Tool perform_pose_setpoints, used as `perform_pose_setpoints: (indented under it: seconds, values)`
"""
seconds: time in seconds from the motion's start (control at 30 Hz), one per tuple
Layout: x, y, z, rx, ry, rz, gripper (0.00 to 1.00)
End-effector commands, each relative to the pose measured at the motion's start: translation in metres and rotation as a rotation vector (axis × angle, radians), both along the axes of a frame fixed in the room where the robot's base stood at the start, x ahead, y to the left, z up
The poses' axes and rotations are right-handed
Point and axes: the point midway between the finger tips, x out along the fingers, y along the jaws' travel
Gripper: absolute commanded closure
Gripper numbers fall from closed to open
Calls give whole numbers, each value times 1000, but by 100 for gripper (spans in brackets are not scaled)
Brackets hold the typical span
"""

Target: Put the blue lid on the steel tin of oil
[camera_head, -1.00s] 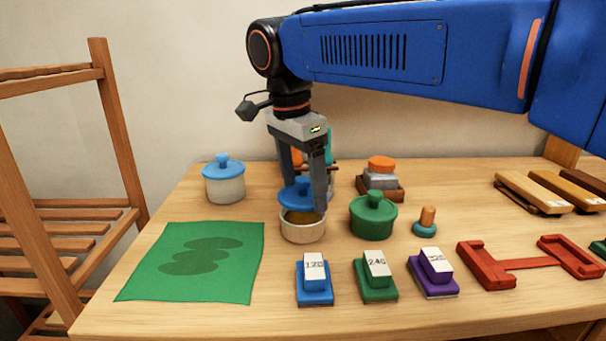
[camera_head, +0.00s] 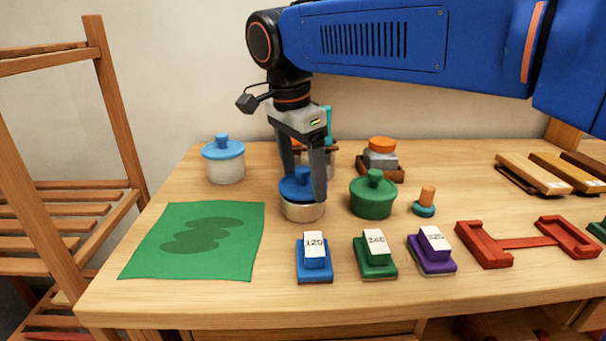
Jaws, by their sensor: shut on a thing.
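The blue lid (camera_head: 293,190) has a round knob and is between the fingers of my gripper (camera_head: 304,182). My gripper points down and is shut on this lid. The lid is over the mouth of the short, round steel tin (camera_head: 303,212) and looks level. It appears to touch the tin's rim, but I cannot tell whether it is fully seated. The oil inside is hidden. The right finger hides part of the lid.
A pale pot with a blue lid (camera_head: 224,160) stands behind left. A green lidded pot (camera_head: 373,196) is close on the right. Sanding blocks (camera_head: 315,260) line the front. A green cloth (camera_head: 200,240) lies left. An orange-topped item (camera_head: 381,158) stands behind.

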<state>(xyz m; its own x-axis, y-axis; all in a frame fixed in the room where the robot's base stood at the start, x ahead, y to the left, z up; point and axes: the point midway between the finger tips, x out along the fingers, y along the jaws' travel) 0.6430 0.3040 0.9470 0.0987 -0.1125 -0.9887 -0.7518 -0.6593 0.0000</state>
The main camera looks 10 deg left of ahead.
Motion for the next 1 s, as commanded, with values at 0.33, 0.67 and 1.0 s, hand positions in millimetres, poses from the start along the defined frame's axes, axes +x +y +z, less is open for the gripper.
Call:
perform_pose_setpoints:
  seconds: [0.33,0.67,1.0]
  values:
    - [0,0,-1,0,0,0,44]
    - [0,0,-6,1,-1,0,44]
    - [0,0,-12,0,0,0,44]
